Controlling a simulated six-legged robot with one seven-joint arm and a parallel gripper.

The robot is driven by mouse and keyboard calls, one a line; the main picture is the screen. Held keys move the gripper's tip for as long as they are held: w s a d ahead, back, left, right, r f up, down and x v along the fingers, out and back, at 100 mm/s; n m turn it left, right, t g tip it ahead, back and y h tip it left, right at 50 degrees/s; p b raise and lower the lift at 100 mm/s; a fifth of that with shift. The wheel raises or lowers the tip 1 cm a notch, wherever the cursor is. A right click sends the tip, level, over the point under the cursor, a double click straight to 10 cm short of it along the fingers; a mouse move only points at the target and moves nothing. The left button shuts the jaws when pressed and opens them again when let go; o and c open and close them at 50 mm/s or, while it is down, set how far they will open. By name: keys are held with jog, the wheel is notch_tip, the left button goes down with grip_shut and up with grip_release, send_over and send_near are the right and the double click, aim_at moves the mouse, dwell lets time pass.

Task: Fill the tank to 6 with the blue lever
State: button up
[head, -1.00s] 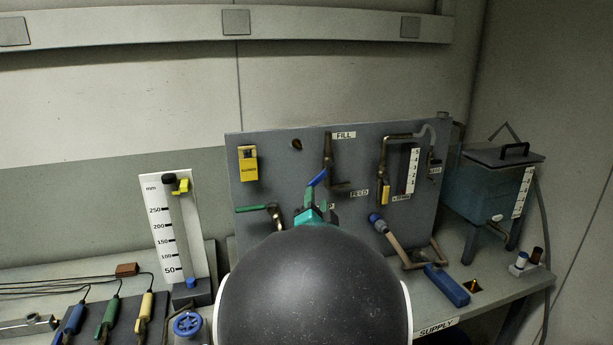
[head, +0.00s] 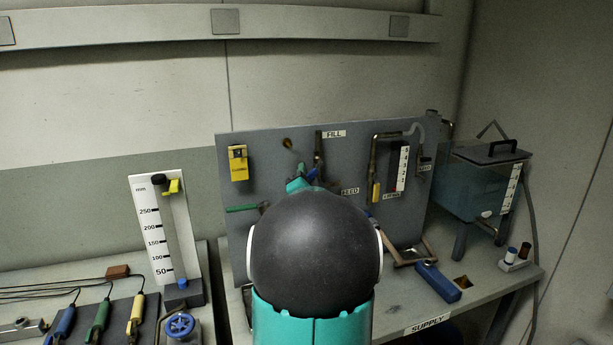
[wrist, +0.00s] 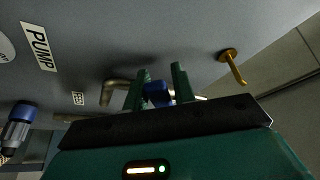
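The blue lever (head: 318,172) sits on the pipe under the FILL label (head: 334,133) on the grey panel. In the head view my arm hides most of its lower part. My gripper (head: 306,172) is up at the panel at this lever. In the wrist view its two green fingers (wrist: 160,80) stand on either side of the blue lever (wrist: 158,94), which fills the narrow gap between them. The fingers look closed on it. The tank (head: 482,185) at the right holds bluish water. Its white scale (head: 511,187) is too small to read.
A yellow-handled pipe (head: 376,190) and a small gauge (head: 398,168) are right of the lever. A green handle (head: 243,208) is at the left, and an ochre peg (wrist: 232,65) sticks out near my gripper. A blue block (head: 438,283) lies on the bench.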

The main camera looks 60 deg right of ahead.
grip_shut()
jog(key=shift+r+m, duration=0.1)
jog(key=shift+m, duration=0.2)
jog(key=shift+w+a+r+m+g+y, duration=0.15)
jog(key=shift+r+m+g+y, duration=0.3)
jog(key=shift+m, duration=0.9)
jog(key=shift+w+a+r+m+g+y, duration=0.15)
jog(key=shift+r+m+g, duration=0.35)
jog(key=shift+m, duration=0.8)
jog(key=shift+w+a+r+m+g+y, duration=0.1)
jog(key=shift+r+m+g+y, duration=0.4)
jog(key=shift+m, duration=0.85)
jog(key=shift+r, duration=0.15)
jog(key=shift+o, duration=2)
grip_release()
jog(key=shift+a, duration=0.1)
